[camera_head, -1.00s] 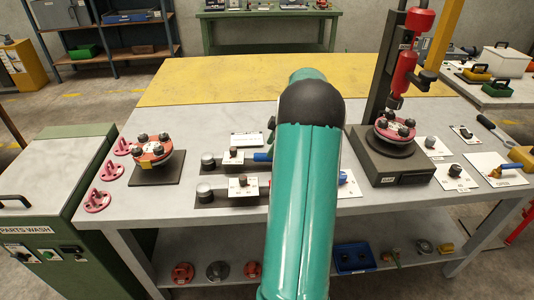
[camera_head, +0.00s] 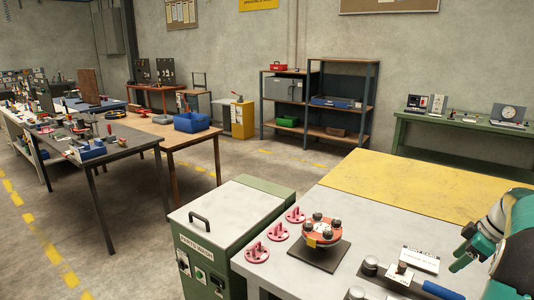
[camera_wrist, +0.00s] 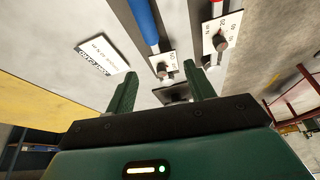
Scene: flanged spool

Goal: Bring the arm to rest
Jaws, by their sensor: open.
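My gripper (camera_wrist: 160,68) shows in the wrist view, its two green fingers apart with nothing held between them. Beyond the fingers lie a blue-handled tool (camera_wrist: 145,22), a second tool with a dark knob (camera_wrist: 221,42) and a white card (camera_wrist: 104,59) on the grey bench top. In the head view my green arm (camera_head: 513,240) is at the right edge, over the bench and partly out of frame. A red flanged part (camera_head: 322,231) with black knobs sits on a dark plate (camera_head: 333,258).
Pink pegged flanges (camera_head: 257,252) stand left of the plate. A green parts washer (camera_head: 205,212) adjoins the bench (camera_head: 345,190), whose back is yellow. A dark table (camera_head: 88,138) with tools is at left. Shelves (camera_head: 340,75) stand behind. The floor between is open.

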